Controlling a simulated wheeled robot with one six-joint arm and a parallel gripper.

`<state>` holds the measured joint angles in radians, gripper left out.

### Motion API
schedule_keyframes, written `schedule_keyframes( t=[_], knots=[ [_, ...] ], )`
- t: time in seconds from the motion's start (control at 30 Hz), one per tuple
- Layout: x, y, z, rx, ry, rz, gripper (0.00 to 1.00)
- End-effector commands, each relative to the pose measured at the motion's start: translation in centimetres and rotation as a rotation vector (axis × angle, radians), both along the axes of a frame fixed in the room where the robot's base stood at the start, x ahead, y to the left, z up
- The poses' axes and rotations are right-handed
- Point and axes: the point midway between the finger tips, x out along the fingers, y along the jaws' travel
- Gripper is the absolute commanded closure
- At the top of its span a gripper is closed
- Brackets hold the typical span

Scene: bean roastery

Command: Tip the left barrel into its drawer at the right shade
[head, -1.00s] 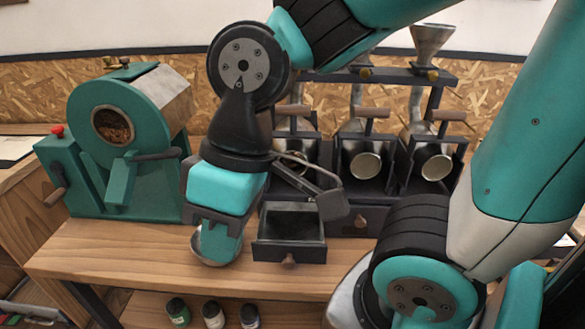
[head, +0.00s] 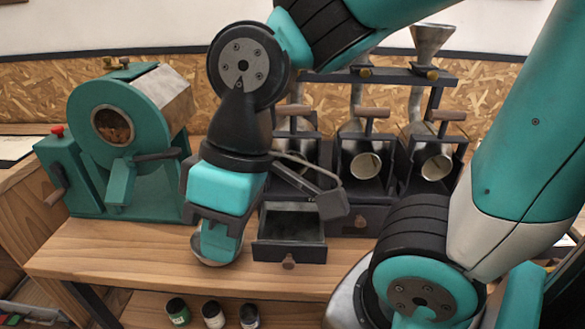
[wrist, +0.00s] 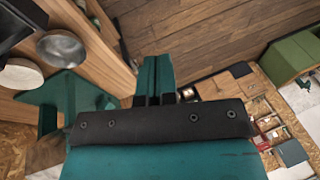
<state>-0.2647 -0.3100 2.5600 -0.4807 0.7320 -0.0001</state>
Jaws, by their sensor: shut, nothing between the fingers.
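Three metal barrels stand in a dark rack at the back. The left barrel (head: 296,126) is partly hidden behind my arm; its shade and contents cannot be made out. The middle barrel (head: 365,163) and right barrel (head: 436,165) face forward with round openings. Below the left barrel a dark drawer (head: 289,250) is pulled open; its inside looks dark and I cannot tell whether beans lie in it. My gripper (head: 218,252) points down left of this drawer, shut and empty, over a metal bowl (head: 232,252). The shut fingers also show in the wrist view (wrist: 157,65).
A green drum roaster (head: 118,140) with brown beans behind its round window stands at the left. Several small jars (head: 213,315) stand on a lower shelf. The wooden bench top (head: 110,255) is clear at the front left. Funnels (head: 432,42) rise above the rack.

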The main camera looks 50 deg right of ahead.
Motion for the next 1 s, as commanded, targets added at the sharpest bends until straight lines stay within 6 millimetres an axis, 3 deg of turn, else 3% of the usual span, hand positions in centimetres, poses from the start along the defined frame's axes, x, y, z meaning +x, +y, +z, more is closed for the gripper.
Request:
schedule_keyframes(
  t=[0.07,0.17,0.27,0.3,0.37,0.4,0.5,0.6,0.7,0.87,1.0],
  knots=[
    [0.0,0.0,0.0,0.0,0.0,0.0,1.0],
    [0.5,-0.2,0.2,-0.006,-0.009,0.001,0.79],
    [3.6,-2.2,1.5,-0.057,-0.062,0.003,0.56],
    [5.5,-3.7,2.5,-0.094,-0.094,0.007,0.49],
    [8.8,-6.9,4.2,-0.167,-0.141,0.015,0.49],
    [10.9,-9.5,5.6,-0.222,-0.164,0.021,0.49],
    [14.7,-16.4,8.9,-0.35,-0.187,0.036,0.49],
    [16.4,-22.6,11.8,-0.441,-0.174,0.048,0.49],
    [16.7,-26.9,13.9,-0.491,-0.154,0.058,0.49],
    [16.7,-29.6,14.8,-0.517,-0.136,0.068,0.49],
    [16.8,-29.9,13.2,-0.518,-0.132,0.074,0.49]
  ],
)
